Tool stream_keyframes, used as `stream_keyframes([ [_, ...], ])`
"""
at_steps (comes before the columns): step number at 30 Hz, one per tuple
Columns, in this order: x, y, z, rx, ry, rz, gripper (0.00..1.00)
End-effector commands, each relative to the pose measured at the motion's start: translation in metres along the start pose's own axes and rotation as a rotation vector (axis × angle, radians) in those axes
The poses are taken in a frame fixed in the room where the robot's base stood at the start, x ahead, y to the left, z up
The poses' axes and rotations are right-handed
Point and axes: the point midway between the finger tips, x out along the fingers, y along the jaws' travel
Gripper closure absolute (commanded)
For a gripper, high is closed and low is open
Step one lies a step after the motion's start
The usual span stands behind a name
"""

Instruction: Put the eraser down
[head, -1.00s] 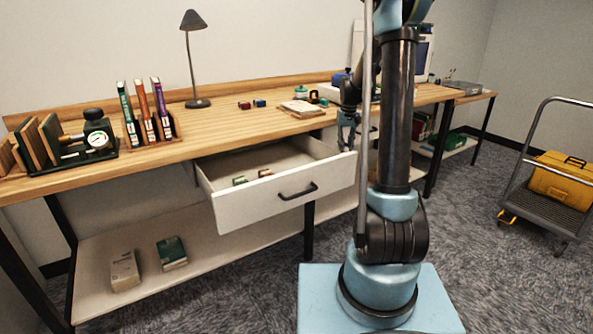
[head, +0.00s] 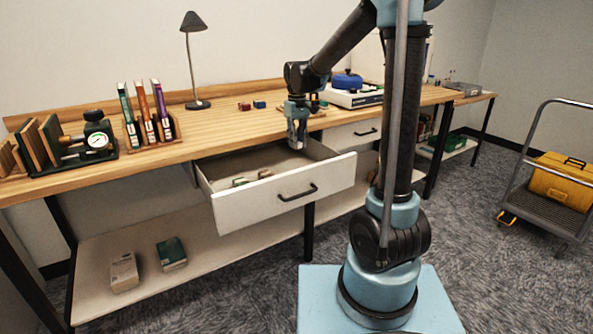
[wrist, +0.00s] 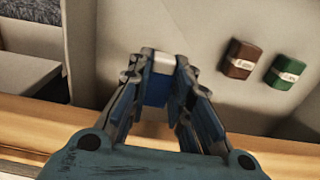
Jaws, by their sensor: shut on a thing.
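My gripper (head: 297,138) hangs fingers-down above the back right part of the open white drawer (head: 285,204). In the wrist view my gripper (wrist: 157,78) is shut on a blue eraser (wrist: 157,88) with a pale end, held between the fingertips. Most of its sides are hidden by the fingers. In the wrist view a brown eraser (wrist: 240,59) and a green eraser (wrist: 286,72), each with a white label band, lie apart on the drawer floor, right of the held one. The head view shows them small in the drawer.
The wooden desk edge (wrist: 280,150) runs close below the gripper in the wrist view. A red block (head: 244,106) and a blue block (head: 260,104) lie on the desktop. A book rack (head: 150,133) stands left. Much of the drawer floor is clear.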

Motion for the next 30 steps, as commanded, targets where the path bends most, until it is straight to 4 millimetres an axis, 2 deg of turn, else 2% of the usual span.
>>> stream_keyframes([
  [9,0.046,-0.001,-0.001,-0.001,0.0,0.0,1.0],
  [14,0.057,0.0,-0.001,0.0,0.0,0.0,1.0],
  [21,0.087,0.0,-0.001,0.0,0.0,0.0,1.0],
  [25,0.096,0.0,0.0,0.0,0.0,0.0,1.0],
  [30,0.097,0.0,0.0,0.0,0.0,0.0,1.0],
])
